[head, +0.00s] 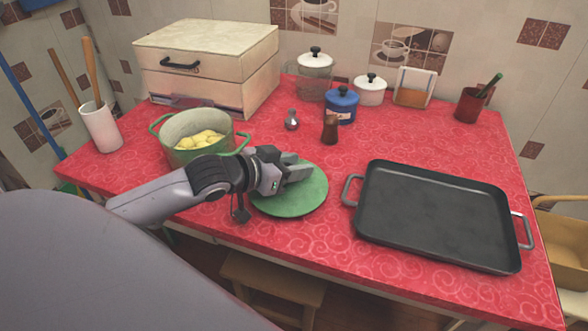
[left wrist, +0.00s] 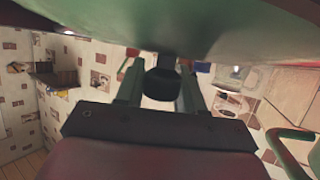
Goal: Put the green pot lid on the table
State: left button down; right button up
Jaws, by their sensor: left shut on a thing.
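The green pot lid (head: 300,199) is a flat round disc over the red table (head: 335,240), between the pot and the black tray. My left gripper (head: 291,172) is above it and shut on its dark knob. In the left wrist view the lid (left wrist: 100,22) fills the top edge, with its knob (left wrist: 161,84) between the fingers (left wrist: 160,92). I cannot tell whether the lid touches the cloth or hangs just above it. The green pot (head: 185,155) stands uncovered behind my arm, with yellow pieces inside. My right gripper is not in view.
A black tray with handles (head: 435,215) takes up the right side. A pepper mill (head: 330,129), a small shaker (head: 291,121), a blue canister (head: 341,105) and a bread box (head: 205,65) stand behind. Bare cloth shows around the lid's front and far side.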

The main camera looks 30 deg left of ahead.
pick_arm(q)
jog(key=shift+f, duration=0.4)
